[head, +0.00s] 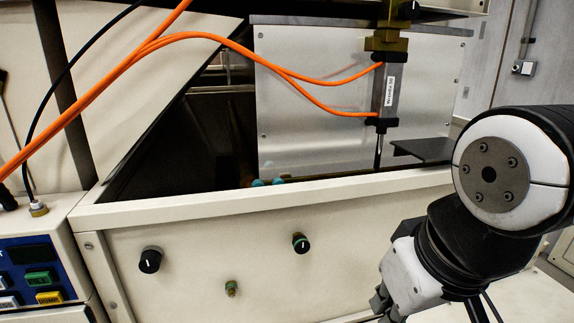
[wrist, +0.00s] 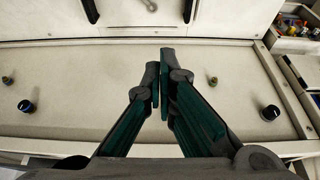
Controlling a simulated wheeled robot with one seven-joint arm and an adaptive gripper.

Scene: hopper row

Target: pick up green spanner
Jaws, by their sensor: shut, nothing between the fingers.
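I cannot make out a green spanner in either view. In the wrist view my gripper (wrist: 160,70) is shut and empty, its two dark fingers with teal inner sides meeting at the tips. It is over or in front of the cream panel (wrist: 100,70) with black knobs. In the head view only part of my gripper (head: 380,302) shows at the bottom right, below the arm. Small teal rounded things (head: 266,182) show just behind the hopper's front edge; what they are is unclear.
The cream hopper front (head: 200,250) carries a black knob (head: 149,260) and a green-ringed knob (head: 301,243). Orange hoses (head: 230,41) run to a cylinder (head: 389,92) above the hopper. A button panel (head: 40,277) is at left. A bin of coloured items (wrist: 297,27) shows in the wrist view.

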